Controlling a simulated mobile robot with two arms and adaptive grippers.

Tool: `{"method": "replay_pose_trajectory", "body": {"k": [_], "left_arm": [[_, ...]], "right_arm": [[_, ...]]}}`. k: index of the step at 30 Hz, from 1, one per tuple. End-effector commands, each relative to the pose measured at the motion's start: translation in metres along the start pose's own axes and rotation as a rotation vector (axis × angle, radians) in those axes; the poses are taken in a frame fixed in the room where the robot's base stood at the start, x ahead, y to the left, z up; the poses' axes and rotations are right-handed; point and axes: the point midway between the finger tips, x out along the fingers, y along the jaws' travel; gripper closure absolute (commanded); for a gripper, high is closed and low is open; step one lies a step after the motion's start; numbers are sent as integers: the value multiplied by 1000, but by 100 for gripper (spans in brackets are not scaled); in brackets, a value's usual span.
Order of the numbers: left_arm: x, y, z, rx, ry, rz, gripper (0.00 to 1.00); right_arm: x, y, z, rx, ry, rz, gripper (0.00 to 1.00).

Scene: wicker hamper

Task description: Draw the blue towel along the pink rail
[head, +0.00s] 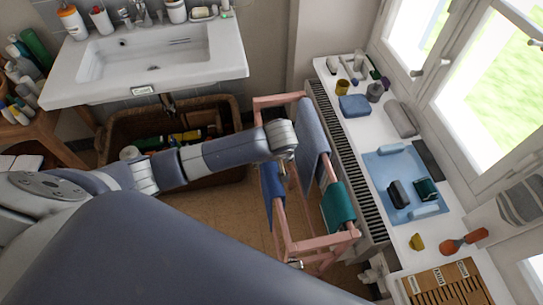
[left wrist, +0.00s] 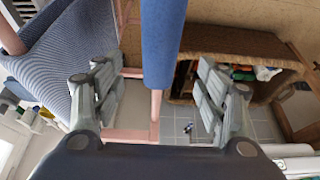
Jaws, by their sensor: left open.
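The pink drying rack (head: 283,238) stands on the floor, with pink rails running front to back. The blue towel (head: 268,183) hangs over its left rail, below my left gripper (head: 287,168). In the left wrist view, the blue towel (left wrist: 162,40) hangs between the two spread fingers of my left gripper (left wrist: 158,85), with gaps on both sides. The bare pink rail (left wrist: 156,108) continues below the towel there. A grey-blue towel (head: 311,128) and a teal towel (head: 337,206) hang on the rack's right side. My right gripper is not in view.
A ribbed radiator (head: 345,150) and a white sill (head: 355,125) with several items run close along the rack's right. A wicker hamper (head: 225,120) stands under the sink (head: 150,60). Tan floor (head: 215,215) is clear left of the rack.

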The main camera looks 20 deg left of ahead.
Motion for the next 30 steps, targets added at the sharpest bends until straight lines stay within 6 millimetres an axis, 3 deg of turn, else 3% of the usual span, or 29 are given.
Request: {"method": "replay_pose_trajectory", "body": {"k": [8, 21, 30], "left_arm": [[-18, 1, 0, 1, 0, 3, 34], [-104, 1, 0, 1, -1, 4, 34], [-120, 0, 0, 0, 0, -1, 34]], "right_arm": [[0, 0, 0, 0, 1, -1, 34], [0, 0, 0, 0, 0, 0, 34], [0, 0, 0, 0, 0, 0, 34]]}}
